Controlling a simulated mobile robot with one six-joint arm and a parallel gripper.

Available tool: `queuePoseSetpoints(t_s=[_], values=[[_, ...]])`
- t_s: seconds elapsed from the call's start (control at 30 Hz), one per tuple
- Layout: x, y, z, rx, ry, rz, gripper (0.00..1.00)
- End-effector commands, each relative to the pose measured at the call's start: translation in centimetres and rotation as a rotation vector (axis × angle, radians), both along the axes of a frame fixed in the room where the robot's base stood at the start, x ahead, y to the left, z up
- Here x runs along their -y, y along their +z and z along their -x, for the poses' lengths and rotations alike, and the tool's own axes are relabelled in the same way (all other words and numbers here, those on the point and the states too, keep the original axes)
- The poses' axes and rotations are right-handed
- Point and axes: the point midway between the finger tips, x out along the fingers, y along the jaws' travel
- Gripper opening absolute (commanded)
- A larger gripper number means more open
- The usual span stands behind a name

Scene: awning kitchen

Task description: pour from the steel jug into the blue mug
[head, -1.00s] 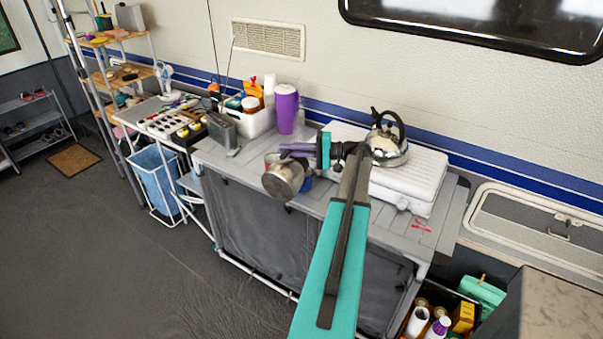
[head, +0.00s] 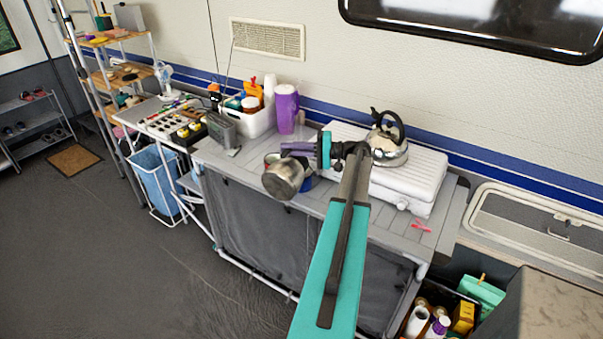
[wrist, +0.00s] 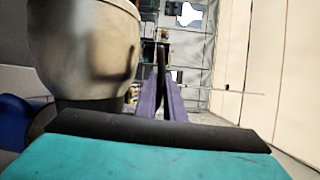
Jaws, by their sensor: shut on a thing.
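The steel jug (head: 283,180) hangs tilted over the front edge area of the grey camp table in the head view. My gripper (head: 299,149), with purple fingers, is shut on the jug, apparently by its handle; the grip itself is hard to see. The blue mug (head: 306,184) is mostly hidden behind the jug, with only a blue strip showing at its right. In the wrist view the jug (wrist: 85,50) fills the upper left beside my purple fingers (wrist: 168,98), and a piece of the blue mug (wrist: 14,125) shows at the left edge. Any liquid is not visible.
A kettle (head: 389,140) stands on the white stove (head: 410,178) right of my gripper. A purple tumbler (head: 286,110), a white caddy (head: 253,122) and a grey radio-like box (head: 222,128) stand behind and left. The table front (head: 262,225) drops to the floor.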

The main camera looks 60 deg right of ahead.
Motion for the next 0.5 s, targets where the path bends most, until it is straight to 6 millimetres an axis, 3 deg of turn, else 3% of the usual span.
queuePoseSetpoints(t_s=[0.5], values=[[-0.31,-0.04,0.03,0.003,0.0,0.01,0.0]])
